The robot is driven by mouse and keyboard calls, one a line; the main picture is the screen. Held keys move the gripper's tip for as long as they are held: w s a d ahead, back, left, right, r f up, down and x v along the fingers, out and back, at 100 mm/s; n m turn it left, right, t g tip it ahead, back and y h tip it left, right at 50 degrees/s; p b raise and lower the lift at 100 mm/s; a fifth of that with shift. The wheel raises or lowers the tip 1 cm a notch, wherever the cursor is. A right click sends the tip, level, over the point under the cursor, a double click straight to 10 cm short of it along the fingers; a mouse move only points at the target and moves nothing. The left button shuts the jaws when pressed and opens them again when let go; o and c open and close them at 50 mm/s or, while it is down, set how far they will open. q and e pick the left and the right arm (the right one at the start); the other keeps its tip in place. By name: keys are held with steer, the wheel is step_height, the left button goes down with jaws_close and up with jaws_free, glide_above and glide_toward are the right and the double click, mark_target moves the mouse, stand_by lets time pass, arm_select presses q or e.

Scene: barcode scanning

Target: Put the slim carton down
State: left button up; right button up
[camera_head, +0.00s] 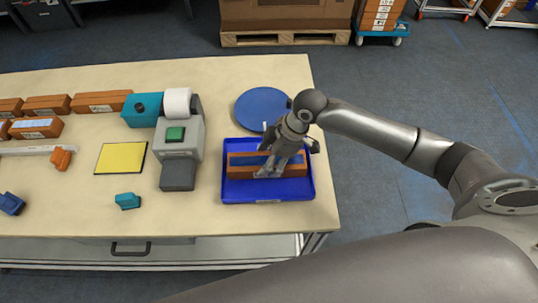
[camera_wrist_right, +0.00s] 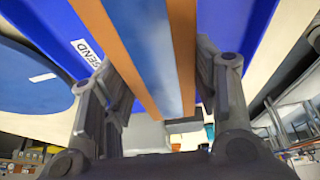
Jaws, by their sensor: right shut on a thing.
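The slim carton (camera_head: 240,162) is long and brown with a blue strip along its top. It lies lengthwise, left to right, in or just above the blue tray (camera_head: 268,196) at the table's right end; I cannot tell whether it touches the tray floor. My right gripper (camera_head: 275,171) reaches down over the tray and is shut on the carton near its middle, hiding part of it. In the right wrist view the carton (camera_wrist_right: 150,45) runs between the two fingers, with the tray's SEND label (camera_wrist_right: 86,55) beside it. My left gripper is not in view.
A round blue disc (camera_head: 262,108) lies behind the tray. A grey device with a green top (camera_head: 175,135) stands left of the tray. Further left are a yellow pad (camera_head: 121,158), a teal block (camera_head: 128,201) and several brown cartons (camera_head: 100,101). The table front is mostly clear.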

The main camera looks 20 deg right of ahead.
steer(key=shift+f, duration=0.15)
steer(key=o, duration=1.4)
steer(key=shift+c, duration=0.2)
steer(key=b+v, duration=0.2)
steer(key=v, duration=1)
